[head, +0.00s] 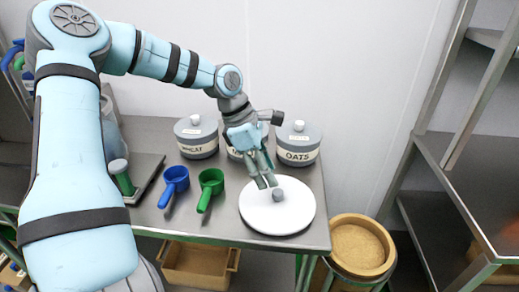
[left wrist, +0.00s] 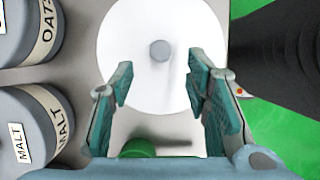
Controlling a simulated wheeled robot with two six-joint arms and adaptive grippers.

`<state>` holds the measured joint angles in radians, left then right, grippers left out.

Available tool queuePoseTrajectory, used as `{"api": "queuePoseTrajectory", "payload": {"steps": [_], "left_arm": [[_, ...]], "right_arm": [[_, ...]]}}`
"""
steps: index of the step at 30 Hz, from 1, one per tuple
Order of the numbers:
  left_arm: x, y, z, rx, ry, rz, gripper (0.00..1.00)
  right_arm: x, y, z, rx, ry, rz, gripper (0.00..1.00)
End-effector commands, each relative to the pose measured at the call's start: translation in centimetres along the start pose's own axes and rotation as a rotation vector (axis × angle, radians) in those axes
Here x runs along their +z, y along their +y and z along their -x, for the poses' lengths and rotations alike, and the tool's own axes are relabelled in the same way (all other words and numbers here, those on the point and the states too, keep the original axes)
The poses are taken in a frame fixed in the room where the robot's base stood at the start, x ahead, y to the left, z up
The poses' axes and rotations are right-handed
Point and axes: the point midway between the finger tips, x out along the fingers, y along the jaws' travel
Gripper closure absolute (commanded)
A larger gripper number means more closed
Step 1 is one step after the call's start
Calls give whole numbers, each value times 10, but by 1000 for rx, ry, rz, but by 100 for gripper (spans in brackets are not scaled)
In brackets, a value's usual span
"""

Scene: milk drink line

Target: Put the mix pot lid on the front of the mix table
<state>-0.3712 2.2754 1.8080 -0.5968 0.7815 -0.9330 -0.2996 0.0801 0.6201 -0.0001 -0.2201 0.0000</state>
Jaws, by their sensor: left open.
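The mix pot lid looks to be the white disc (head: 262,216) with a grey knob (head: 278,195), lying flat at the front right of the metal table (head: 310,232). It also shows in the left wrist view (left wrist: 125,75), with its knob (left wrist: 160,50) beyond the fingertips. My left gripper (head: 266,182) is open above the lid, close to the knob. In the left wrist view its teal fingers (left wrist: 160,90) stand apart with nothing between them at the tips. I cannot tell if they touch the lid. My right gripper is not in view.
Lidded pots, one marked OATS (head: 298,155) and one marked WHEAT (head: 197,147), stand behind the lid. A blue scoop (head: 175,180) and a green scoop (head: 210,182) lie to its left. A round tan-filled tub (head: 357,247) stands off the table's right edge.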

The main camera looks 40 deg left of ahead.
Motion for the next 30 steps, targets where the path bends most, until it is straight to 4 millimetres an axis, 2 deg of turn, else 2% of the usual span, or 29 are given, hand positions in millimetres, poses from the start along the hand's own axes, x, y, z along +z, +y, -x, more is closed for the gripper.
{"api": "queuePoseTrajectory", "payload": {"steps": [1,3,7,25,28,30], "left_arm": [[3,1,17,4,-6,0,57],[2,1,34,3,-5,-1,57],[1,0,53,2,-2,0,57],[0,0,57,-1,0,0,57],[4,0,65,-1,0,0,57],[10,0,80,-1,0,0,57]], "right_arm": [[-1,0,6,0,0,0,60],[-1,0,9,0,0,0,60],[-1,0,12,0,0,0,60],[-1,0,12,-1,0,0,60],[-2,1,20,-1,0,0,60],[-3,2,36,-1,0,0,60]]}}
